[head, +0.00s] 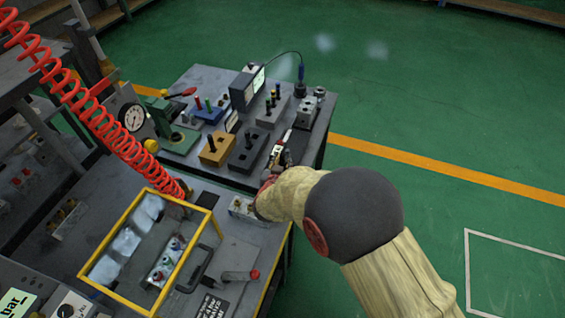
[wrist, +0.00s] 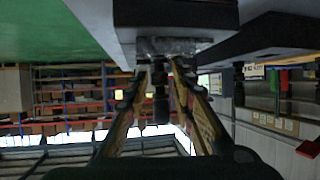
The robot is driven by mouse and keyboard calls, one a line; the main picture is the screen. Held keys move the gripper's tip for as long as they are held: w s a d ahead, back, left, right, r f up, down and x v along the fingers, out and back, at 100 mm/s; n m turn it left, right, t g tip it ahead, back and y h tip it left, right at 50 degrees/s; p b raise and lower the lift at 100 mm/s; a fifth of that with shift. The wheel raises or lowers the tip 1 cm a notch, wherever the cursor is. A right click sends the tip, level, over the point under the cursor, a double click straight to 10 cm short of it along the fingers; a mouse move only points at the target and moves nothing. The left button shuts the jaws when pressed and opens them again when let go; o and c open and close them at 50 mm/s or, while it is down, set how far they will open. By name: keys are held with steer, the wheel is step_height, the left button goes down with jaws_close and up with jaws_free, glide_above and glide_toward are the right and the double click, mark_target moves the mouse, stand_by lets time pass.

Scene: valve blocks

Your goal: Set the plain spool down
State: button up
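The plain spool (wrist: 160,100) is a dark, narrow, stepped rod in the wrist view, between the two fingers of my gripper (wrist: 166,72). The fingers converge close around it and appear shut on it near their tips. Its far end is close to a grey metal surface (wrist: 172,46); I cannot tell whether they touch. In the head view my gripper (head: 277,158) is small and partly hidden by my own arm, over the front right part of the far bench. The spool cannot be made out there.
The far bench (head: 210,78) holds a tan block (head: 216,149), a dark block (head: 247,150) and a grey block with pegs (head: 271,110). A yellow-framed case (head: 122,217) lies on the near bench. A red coiled hose (head: 95,105) hangs at the left. Green floor is clear at right.

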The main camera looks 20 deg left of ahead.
steer(key=shift+o, duration=0.5)
steer(key=shift+r, duration=0.1)
steer(key=shift+s+r+p, duration=0.2)
steer(key=shift+s+p, duration=0.15)
steer(key=p+v, duration=0.6)
steer(key=v, duration=0.5)
steer(key=shift+p, duration=0.3)
